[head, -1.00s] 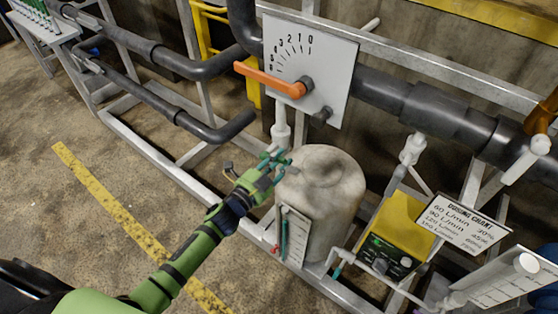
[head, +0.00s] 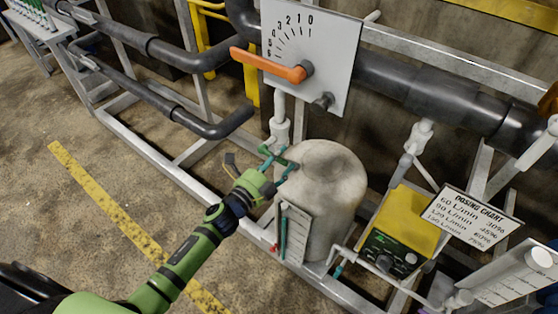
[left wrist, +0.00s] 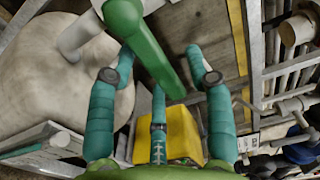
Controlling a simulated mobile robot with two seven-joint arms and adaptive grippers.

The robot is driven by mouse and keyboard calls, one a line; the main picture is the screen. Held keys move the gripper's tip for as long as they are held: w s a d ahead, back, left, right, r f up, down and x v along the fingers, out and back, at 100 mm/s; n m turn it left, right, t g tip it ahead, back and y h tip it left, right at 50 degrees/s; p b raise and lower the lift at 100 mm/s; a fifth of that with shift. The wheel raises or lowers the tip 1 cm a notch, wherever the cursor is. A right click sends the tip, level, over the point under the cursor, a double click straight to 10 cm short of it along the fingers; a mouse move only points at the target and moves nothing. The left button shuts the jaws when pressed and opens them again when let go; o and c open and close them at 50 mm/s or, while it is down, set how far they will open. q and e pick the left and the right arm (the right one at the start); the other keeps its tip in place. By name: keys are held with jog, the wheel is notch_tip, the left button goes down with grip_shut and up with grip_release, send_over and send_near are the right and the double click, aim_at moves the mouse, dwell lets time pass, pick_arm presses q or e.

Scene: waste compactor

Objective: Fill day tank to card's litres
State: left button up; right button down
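The day tank (head: 330,205), a pale rounded vessel, stands inside the pipe frame, with a white scale board (head: 298,236) and sight tube on its front. A white vertical pipe (head: 281,115) comes down beside its top. My left gripper (head: 279,161), with teal fingers, is at the foot of that pipe by the tank's upper left. In the left wrist view, a green lever (left wrist: 150,50) extends between its spread fingers, which look open; contact is unclear. The tank also shows there (left wrist: 60,80). The dosing chart card (head: 474,218) hangs at the right. My right gripper is out of view.
A dial plate (head: 345,60) with an orange lever (head: 265,65) stands above the tank. A yellow dosing pump (head: 403,222) sits to the tank's right. Dark pipes (head: 190,120) and grey frame rails run along the left. The floor at front left is clear, with a yellow stripe (head: 110,210).

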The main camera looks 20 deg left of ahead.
pick_arm(q)
jog(key=v, duration=1.2)
dwell(1.1)
jog(key=s+a+f+n+g+y, duration=0.1)
jog(key=s+f+n+g+y, duration=0.2)
jog(key=f, duration=0.6)
jog(key=s+a+f+n+g, duration=0.1)
jog(key=s+a+f+n, duration=0.2)
jog(key=f, duration=0.6)
jog(key=s+f+n+g+y, duration=0.25)
jog(key=f+n, duration=0.25)
jog(key=f, duration=0.4)
jog(key=s+f+n+g, duration=0.4)
jog(key=s+f, duration=0.4)
jog(key=s, duration=0.6)
jog(key=s+d+f+n+g, duration=0.1)
jog(key=s+f+n+g, duration=0.3)
jog(key=s+f, duration=0.4)
jog(key=s+g, duration=0.1)
jog(key=s, duration=0.5)
jog(key=shift+d+n+y+p, duration=0.2)
jog(key=shift+n+y+p, duration=0.15)
jog(key=shift+n, duration=0.05)
